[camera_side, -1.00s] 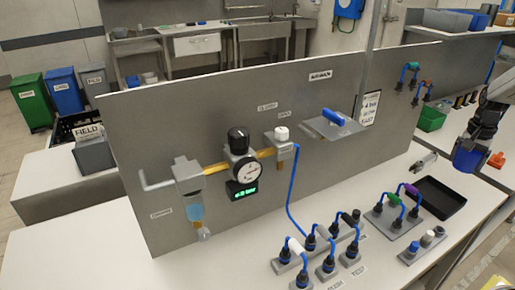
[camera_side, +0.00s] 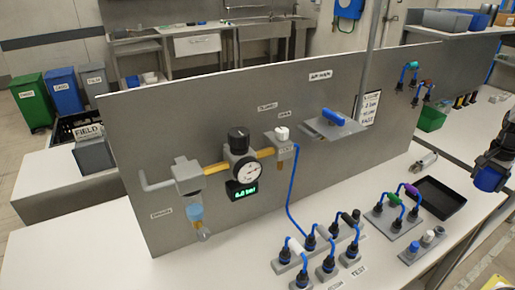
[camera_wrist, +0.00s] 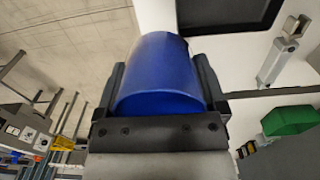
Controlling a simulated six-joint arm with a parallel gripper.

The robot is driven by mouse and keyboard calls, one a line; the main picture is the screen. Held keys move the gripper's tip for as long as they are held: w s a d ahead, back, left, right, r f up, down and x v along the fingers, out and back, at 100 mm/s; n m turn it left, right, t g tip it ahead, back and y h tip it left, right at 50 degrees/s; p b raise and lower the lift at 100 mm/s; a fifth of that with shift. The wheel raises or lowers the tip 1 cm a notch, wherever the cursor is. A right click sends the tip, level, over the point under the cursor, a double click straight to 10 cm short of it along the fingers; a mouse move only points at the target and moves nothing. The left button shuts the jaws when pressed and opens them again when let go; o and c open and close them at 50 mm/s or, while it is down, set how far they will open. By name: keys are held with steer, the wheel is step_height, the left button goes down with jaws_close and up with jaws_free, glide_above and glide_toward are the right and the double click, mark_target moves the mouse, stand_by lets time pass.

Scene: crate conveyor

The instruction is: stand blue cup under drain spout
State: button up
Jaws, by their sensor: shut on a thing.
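The blue cup (camera_side: 490,178) is at the right edge of the side view, held above the floor gap or bench edge; I cannot tell which. My gripper (camera_side: 492,165) is shut on it. In the wrist view the cup (camera_wrist: 157,65) lies between the two dark fingers of my gripper (camera_wrist: 161,85), one against each side. The drain spout (camera_side: 203,236) is a small clear piece at the far left, beneath a filter bowl with blue liquid (camera_side: 195,213). The cup is far to the right of it.
A grey panel (camera_side: 230,100) stands behind the white bench (camera_side: 215,265). Hose fittings with blue loops (camera_side: 325,250) occupy the bench front. A black tray (camera_side: 437,197) and a silver cylinder (camera_side: 425,162) lie at right. The bench before the spout is clear.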

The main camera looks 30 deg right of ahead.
steer(key=w+d+f, duration=0.3)
steer(key=w+d, duration=0.1)
steer(key=d, duration=0.1)
glide_above(457, 191)
steer(key=a, duration=0.1)
steer(key=f, duration=0.4)
steer(key=shift+s+f, duration=0.3)
steer(key=shift+s, duration=0.05)
steer(key=shift+w+d+f, duration=0.2)
steer(key=shift+d+f, duration=0.05)
steer(key=shift+f, duration=0.1)
steer(key=shift+w+d+f, duration=0.2)
steer(key=shift+f, duration=1.65)
steer(key=shift+f, duration=0.15)
steer(key=o, duration=1)
